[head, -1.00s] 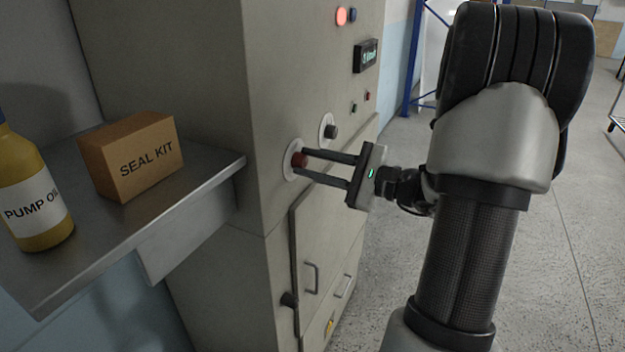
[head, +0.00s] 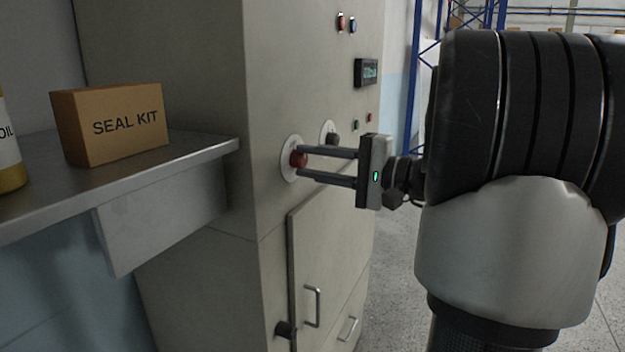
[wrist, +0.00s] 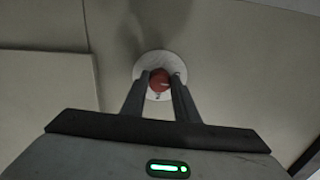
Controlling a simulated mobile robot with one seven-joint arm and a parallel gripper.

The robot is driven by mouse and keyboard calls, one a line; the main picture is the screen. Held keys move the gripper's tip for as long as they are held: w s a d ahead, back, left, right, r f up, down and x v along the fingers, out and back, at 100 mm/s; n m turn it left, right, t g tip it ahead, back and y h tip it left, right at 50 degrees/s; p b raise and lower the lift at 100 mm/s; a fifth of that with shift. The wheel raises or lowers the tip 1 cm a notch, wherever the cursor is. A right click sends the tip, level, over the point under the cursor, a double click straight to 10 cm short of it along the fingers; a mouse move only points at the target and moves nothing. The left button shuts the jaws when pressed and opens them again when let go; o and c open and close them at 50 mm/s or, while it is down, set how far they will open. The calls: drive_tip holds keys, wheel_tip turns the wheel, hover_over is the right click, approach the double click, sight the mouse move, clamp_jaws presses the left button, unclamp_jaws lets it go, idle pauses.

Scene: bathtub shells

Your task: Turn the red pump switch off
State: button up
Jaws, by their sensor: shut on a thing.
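The red pump switch (head: 298,160) is a round red knob on a white disc, set in the side of a grey cabinet (head: 262,205). My gripper (head: 301,166) reaches it from the right, and its two fingers are shut on the knob. In the wrist view the red switch (wrist: 159,82) sits between the two fingertips, with the white disc around it. Fine marks on the disc are too small to read. A second, dark knob (head: 333,138) on its own white disc is just behind the fingers, partly hidden by them.
A small display (head: 366,72), a red lamp (head: 341,22) that looks unlit, and small buttons are higher on the cabinet. A cabinet door with a handle (head: 312,306) is below. A steel shelf (head: 205,149) at left holds a seal kit box (head: 112,124) and a yellow bottle (head: 10,165).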

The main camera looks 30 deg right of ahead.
drive_tip(key=shift+n+b, duration=0.4)
drive_tip(key=shift+b, duration=0.05)
drive_tip(key=o, duration=1.1)
drive_tip(key=shift+c, duration=0.2)
drive_tip(key=shift+d, duration=0.1)
drive_tip(key=p+v, duration=0.2)
drive_tip(key=v, duration=1.5)
drive_tip(key=shift+s, duration=0.2)
